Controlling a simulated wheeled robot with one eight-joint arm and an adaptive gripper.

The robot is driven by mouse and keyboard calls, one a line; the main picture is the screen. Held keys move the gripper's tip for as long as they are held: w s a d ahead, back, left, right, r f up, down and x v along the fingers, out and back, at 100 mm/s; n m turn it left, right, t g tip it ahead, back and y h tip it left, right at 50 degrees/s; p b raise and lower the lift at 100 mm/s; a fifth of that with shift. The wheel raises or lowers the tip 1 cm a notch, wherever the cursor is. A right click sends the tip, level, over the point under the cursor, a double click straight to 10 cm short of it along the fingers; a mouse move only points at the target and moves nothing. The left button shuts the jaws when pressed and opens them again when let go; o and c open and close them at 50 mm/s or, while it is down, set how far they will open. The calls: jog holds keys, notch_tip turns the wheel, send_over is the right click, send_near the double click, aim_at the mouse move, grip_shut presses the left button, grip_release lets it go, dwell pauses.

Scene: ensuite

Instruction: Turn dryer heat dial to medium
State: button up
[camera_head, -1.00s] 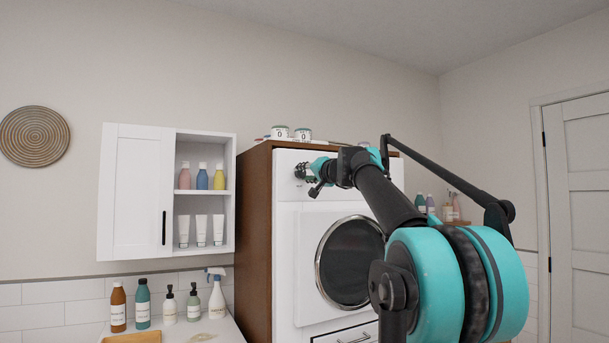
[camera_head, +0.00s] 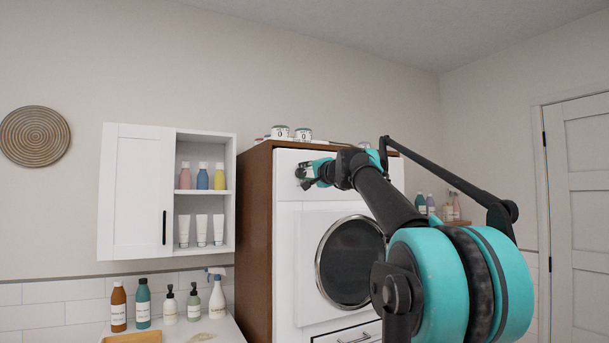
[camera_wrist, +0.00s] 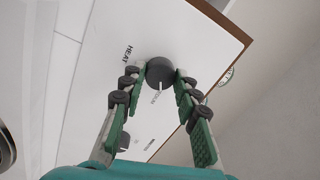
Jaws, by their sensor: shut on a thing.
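The dryer (camera_head: 300,235) is a white front-loader in a brown cabinet, with a round door in the head view. Its heat dial (camera_wrist: 160,72) is a dark grey round knob beside the word HEAT on the white panel in the wrist view. My gripper (camera_wrist: 153,80) has its two green-padded fingers on either side of the dial, shut on it. In the head view my gripper (camera_head: 306,174) is at the upper left of the dryer's panel, and the dial there is mostly hidden by it. The dial's pointer setting is too small to tell.
A second dark knob (camera_wrist: 124,141) sits lower on the panel in the wrist view. Jars (camera_head: 303,135) stand on top of the cabinet. An open-shelved wall cabinet (camera_head: 206,232) with bottles is to the left, above a counter holding several bottles.

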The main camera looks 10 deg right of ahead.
jog(key=o, duration=1.2)
jog(key=shift+c, duration=0.2)
jog(key=shift+s+d, duration=0.1)
jog(key=shift+s, duration=0.05)
jog(key=v, duration=1.1)
jog(key=shift+s, duration=0.4)
jog(key=shift+f, duration=0.1)
